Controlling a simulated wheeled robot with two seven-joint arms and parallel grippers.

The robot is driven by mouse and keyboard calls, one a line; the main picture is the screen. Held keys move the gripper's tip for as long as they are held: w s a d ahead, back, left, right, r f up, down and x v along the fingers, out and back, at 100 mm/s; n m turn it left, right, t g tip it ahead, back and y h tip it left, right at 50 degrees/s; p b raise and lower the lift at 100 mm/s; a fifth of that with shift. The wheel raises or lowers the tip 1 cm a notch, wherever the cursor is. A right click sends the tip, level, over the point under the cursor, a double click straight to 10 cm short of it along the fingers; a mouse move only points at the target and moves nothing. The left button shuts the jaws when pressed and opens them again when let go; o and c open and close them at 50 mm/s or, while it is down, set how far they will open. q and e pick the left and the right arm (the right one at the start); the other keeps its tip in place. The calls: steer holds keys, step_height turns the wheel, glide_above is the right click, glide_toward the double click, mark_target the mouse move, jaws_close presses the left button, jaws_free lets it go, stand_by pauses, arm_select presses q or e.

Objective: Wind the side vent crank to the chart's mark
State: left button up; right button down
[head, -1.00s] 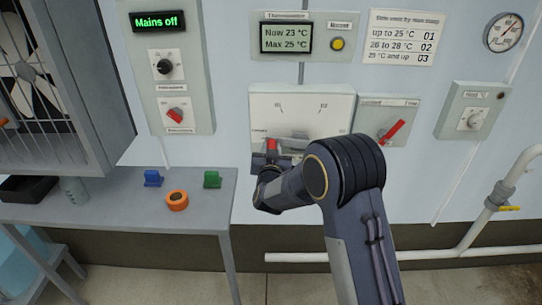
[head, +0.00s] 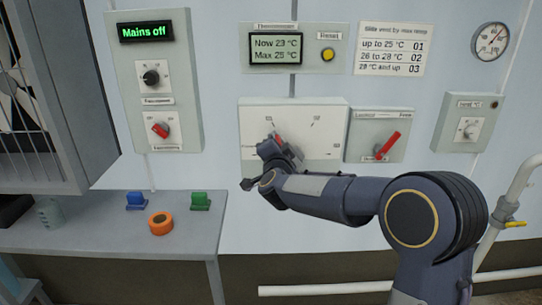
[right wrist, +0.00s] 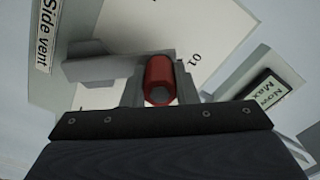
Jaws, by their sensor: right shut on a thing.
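The side vent panel (head: 319,128) is a white plate on the wall with a dial of marks, partly hidden by my right arm. The crank's red handle (head: 279,138) shows just above my right gripper (head: 274,148), left of the panel's middle. In the right wrist view the red handle (right wrist: 159,78) sits between the fingers of my right gripper (right wrist: 158,92), which is shut on it. The grey crank arm (right wrist: 105,68) runs left from it; the 01 mark is nearby. The chart (head: 389,50) reads up to 25 °C 01. The thermometer (head: 276,48) reads Now 23 °C, Max 25 °C.
A lever box with a red lever (head: 387,146) is right of the panel. A mains panel (head: 155,90) is at left. A grey bench (head: 100,235) holds blue and green pieces and an orange ring (head: 160,224). A white pipe (head: 330,289) runs low at right.

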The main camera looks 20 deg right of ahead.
steer(key=shift+s+d+r+m+b, duration=0.1)
steer(key=shift+d+r+m+b, duration=0.2)
steer(key=shift+d+m, duration=0.25)
steer(key=shift+a, duration=0.1)
steer(key=c, duration=1.1)
jaws_free()
steer(key=shift+c, duration=0.2)
steer(key=shift+s, duration=0.1)
steer(key=v, duration=0.7)
steer(key=shift+s, duration=0.35)
steer(key=shift+a, duration=0.15)
